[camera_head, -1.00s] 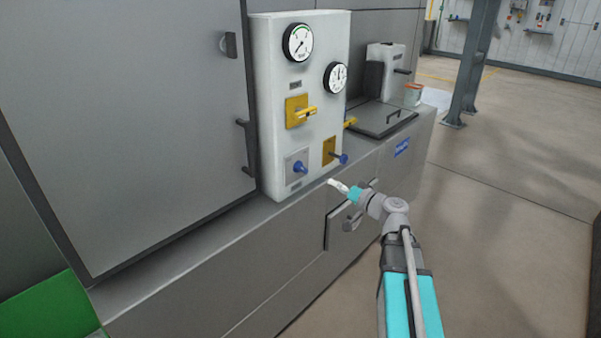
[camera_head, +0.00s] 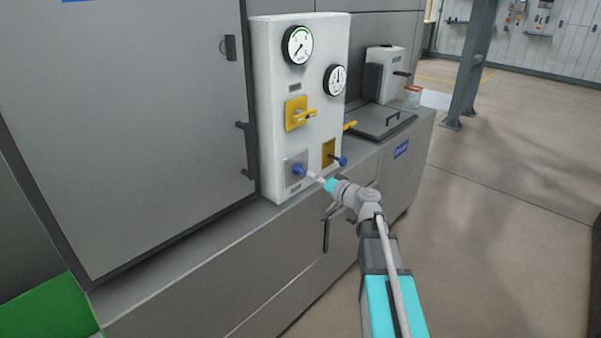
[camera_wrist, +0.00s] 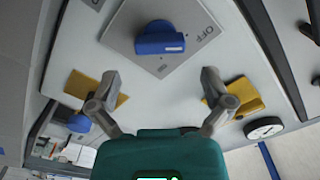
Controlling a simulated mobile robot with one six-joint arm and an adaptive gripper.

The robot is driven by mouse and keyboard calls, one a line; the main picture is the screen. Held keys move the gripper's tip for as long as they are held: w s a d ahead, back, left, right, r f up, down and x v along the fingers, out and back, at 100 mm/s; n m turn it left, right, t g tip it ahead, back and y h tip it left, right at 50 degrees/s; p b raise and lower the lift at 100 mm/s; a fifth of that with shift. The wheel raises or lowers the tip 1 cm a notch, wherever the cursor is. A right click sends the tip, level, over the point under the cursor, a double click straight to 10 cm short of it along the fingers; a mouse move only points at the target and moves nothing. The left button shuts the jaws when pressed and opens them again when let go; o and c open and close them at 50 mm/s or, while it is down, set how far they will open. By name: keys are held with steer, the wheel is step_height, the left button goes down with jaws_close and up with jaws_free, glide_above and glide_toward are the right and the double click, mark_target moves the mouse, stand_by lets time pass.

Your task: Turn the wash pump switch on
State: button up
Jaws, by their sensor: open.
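A blue rotary knob (camera_head: 298,169) sits on a grey square plate (camera_head: 289,176) low on the white control panel (camera_head: 270,120). In the wrist view the blue knob (camera_wrist: 160,38) is ahead of my fingers, and the grey plate (camera_wrist: 184,64) carries the word OFF to its upper right. A name for the switch is not readable. My gripper (camera_head: 312,176) is just in front of the knob in the head view. In the wrist view my gripper (camera_wrist: 161,88) is open, with one finger either side below the knob. The fingers appear apart from it.
A yellow plate with a yellow handle (camera_head: 300,114) is above the knob. A yellow plate with a dark-blue lever (camera_head: 335,158) is at its right. Two gauges, an upper one (camera_head: 298,44) and a lower one (camera_head: 335,80), are higher up. A grey ledge (camera_head: 225,222) runs below the panel.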

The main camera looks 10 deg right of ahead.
mark_target(304, 172)
steer(key=shift+x, duration=2.9)
